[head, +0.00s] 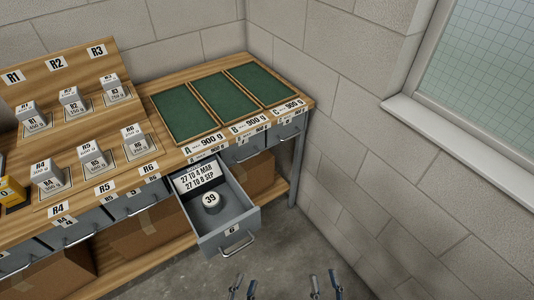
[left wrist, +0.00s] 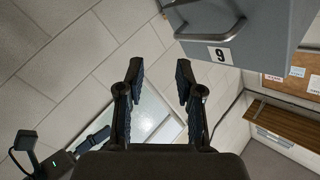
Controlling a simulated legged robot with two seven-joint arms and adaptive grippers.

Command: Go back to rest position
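My left gripper (head: 243,288) shows at the bottom edge of the head view, in front of the open drawer and apart from it. In the left wrist view my left gripper (left wrist: 160,72) has its two dark fingers spread with nothing between them. My right gripper (head: 326,283) is at the bottom edge too, further right. Its fingertips are apart, with nothing seen between them. The drawer (head: 232,238) marked 6 is pulled out and holds a round piece (head: 211,202) marked 39 and a date card (head: 200,177). It also shows in the left wrist view (left wrist: 255,30), upside down.
The wooden bench (head: 140,116) carries several labelled weight blocks and green trays A, B and C (head: 184,112). Cardboard boxes (head: 150,232) stand below. A block wall and window (head: 490,60) are at the right. Grey floor (head: 285,245) is clear before the bench.

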